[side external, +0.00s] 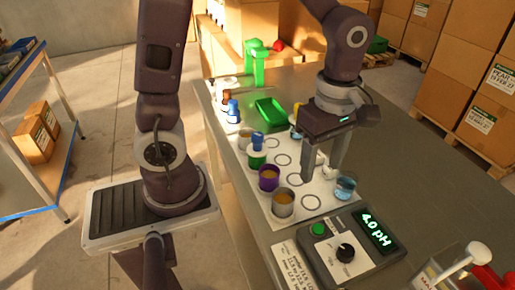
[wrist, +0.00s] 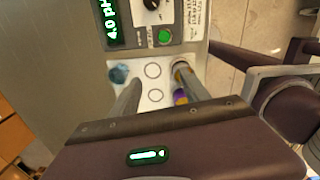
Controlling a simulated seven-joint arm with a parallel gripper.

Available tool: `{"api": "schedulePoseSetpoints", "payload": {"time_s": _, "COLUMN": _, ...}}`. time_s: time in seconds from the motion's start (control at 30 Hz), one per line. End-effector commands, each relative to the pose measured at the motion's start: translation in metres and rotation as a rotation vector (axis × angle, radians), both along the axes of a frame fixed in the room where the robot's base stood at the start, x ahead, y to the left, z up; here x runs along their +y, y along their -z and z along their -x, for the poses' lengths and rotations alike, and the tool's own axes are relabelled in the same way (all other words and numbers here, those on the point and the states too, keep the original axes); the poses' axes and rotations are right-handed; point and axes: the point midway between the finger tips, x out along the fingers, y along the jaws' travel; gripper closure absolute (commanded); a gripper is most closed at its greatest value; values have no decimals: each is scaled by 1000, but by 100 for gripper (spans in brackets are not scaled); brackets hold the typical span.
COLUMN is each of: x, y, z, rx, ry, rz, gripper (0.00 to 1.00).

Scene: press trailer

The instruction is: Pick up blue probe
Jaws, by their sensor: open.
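A blue-topped piece (side external: 257,141) stands in or over a cup with green (side external: 257,160) on the white mat. A second blue piece (side external: 233,108) stands farther back at the mat's left; I cannot tell which one is the blue probe. My gripper (side external: 321,174) points down over the right part of the mat, to the right of both blue pieces. Its two fingers are apart with nothing between them. In the wrist view, my gripper (wrist: 157,77) is open above mat circles, and neither blue piece shows clearly there.
The white mat (side external: 245,139) carries circles and several cups, including a purple cup (side external: 269,177), a metal cup (side external: 283,203) and a glass beaker with blue liquid (side external: 345,188). A pH meter (side external: 350,245) reads 4.0 in front. A green tray (side external: 270,112) and green stand (side external: 258,62) are behind.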

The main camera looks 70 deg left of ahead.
Motion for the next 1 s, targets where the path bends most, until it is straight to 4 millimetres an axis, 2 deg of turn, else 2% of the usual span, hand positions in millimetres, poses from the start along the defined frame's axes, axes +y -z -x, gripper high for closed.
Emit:
{"api": "schedulePoseSetpoints", "payload": {"time_s": 0.03, "x": 33, "y": 0, "z": -3, "rx": 0, "ry": -96, "rz": 0, "gripper": 46}}
{"api": "schedulePoseSetpoints", "payload": {"time_s": 0.13, "x": 96, "y": 0, "z": 1, "rx": 0, "ry": -279, "rz": 2, "gripper": 46}}
{"api": "schedulePoseSetpoints", "payload": {"time_s": 0.2, "x": 135, "y": 1, "z": 13, "rx": -1, "ry": -398, "rz": 1, "gripper": 46}}
{"api": "schedulePoseSetpoints", "payload": {"time_s": 0.3, "x": 175, "y": 2, "z": 32, "rx": 0, "ry": -535, "rz": -1, "gripper": 46}}
{"api": "schedulePoseSetpoints", "payload": {"time_s": 0.37, "x": 190, "y": 2, "z": 42, "rx": 0, "ry": -592, "rz": -2, "gripper": 46}}
{"api": "schedulePoseSetpoints", "payload": {"time_s": 0.43, "x": 200, "y": 3, "z": 49, "rx": 0, "ry": -629, "rz": -3, "gripper": 46}}
{"api": "schedulePoseSetpoints", "payload": {"time_s": 0.53, "x": 204, "y": 9, "z": 53, "rx": 4, "ry": -648, "rz": -2, "gripper": 46}}
{"api": "schedulePoseSetpoints", "payload": {"time_s": 0.67, "x": 202, "y": 28, "z": 54, "rx": 5, "ry": -646, "rz": -1, "gripper": 46}}
{"api": "schedulePoseSetpoints", "payload": {"time_s": 0.83, "x": 196, "y": 60, "z": 54, "rx": 6, "ry": -645, "rz": -1, "gripper": 46}}
{"api": "schedulePoseSetpoints", "payload": {"time_s": 1.0, "x": 196, "y": 74, "z": 53, "rx": 1, "ry": -646, "rz": -2, "gripper": 46}}
